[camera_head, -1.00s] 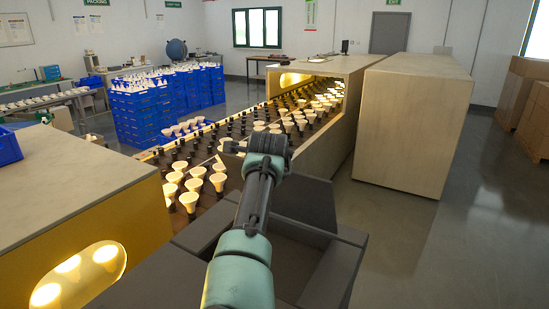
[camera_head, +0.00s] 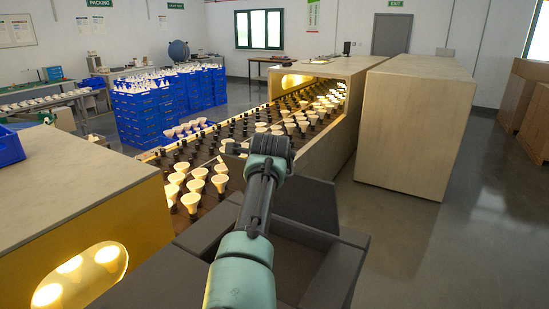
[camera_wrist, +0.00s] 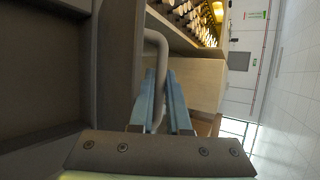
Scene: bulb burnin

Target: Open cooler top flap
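In the head view my gripper is hidden beyond my wrist, above the near end of the bulb conveyor. In the wrist view its two blue fingers (camera_wrist: 162,78) stand on either side of a curved grey bar (camera_wrist: 155,42), shaped like a handle. The bar runs down between them beside a grey-brown panel. I cannot tell whether the fingers press on it. Nothing marks either as the cooler.
Upright bulbs fill the conveyor (camera_head: 228,195) ahead. A pale-topped housing (camera_head: 65,170) with a lit opening stands close at left. Stacked blue crates (camera_head: 140,118) stand behind the conveyor. Cardboard boxes (camera_head: 535,115) are at far right; floor before them is clear.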

